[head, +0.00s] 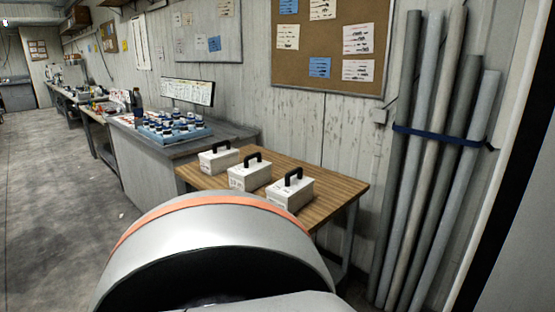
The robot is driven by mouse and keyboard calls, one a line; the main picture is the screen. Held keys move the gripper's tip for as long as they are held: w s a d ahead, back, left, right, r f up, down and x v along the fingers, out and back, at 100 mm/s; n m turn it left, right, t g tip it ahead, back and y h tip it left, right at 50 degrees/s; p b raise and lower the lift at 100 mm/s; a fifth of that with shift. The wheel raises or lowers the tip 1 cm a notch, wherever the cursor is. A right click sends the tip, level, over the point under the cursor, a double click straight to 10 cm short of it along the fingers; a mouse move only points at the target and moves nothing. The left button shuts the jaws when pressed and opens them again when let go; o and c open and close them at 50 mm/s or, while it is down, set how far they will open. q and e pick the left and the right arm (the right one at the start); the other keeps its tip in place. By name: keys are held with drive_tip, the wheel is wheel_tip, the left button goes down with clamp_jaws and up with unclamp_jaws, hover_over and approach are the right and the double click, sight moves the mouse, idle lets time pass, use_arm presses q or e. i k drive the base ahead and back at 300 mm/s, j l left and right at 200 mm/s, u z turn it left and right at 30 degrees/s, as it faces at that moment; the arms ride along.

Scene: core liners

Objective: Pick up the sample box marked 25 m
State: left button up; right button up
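Three white sample boxes with black top handles stand in a row on a wooden table (335,188). They are the left box (213,163), the middle box (243,179) and the right box (296,195). Their front markings are too small to read, so I cannot tell which is marked 25 m. Part of my own body, white with an orange band, fills the lower middle and hides the table's front edge. Neither of my grippers shows in this view.
A grey counter (233,133) left of the table holds a blue tray (190,137) of several dark-capped containers. Grey pipes (425,150), strapped together, lean on the wall at right. A corkboard (335,75) hangs above. Open floor (50,200) lies at left.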

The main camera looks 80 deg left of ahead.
sight(214, 162)
drive_tip(key=u, duration=2.9)
drive_tip(key=z, duration=0.2)
drive_tip(key=i+j+z, duration=0.25)
drive_tip(key=z, duration=0.2)
drive_tip(key=i+j+z, duration=0.2)
drive_tip(key=j+z, duration=0.15)
drive_tip(key=z, duration=0.15)
drive_tip(key=i+j+z, duration=0.1)
drive_tip(key=j, duration=0.2)
drive_tip(key=i+j+z, duration=0.1)
drive_tip(key=j, duration=0.2)
drive_tip(key=i+j+z, duration=0.1)
drive_tip(key=j, duration=0.25)
drive_tip(key=i+j, duration=0.1)
drive_tip(key=j, duration=0.2)
drive_tip(key=i+j, duration=0.15)
drive_tip(key=j, duration=0.2)
drive_tip(key=i+j+z, duration=0.1)
drive_tip(key=j, duration=0.2)
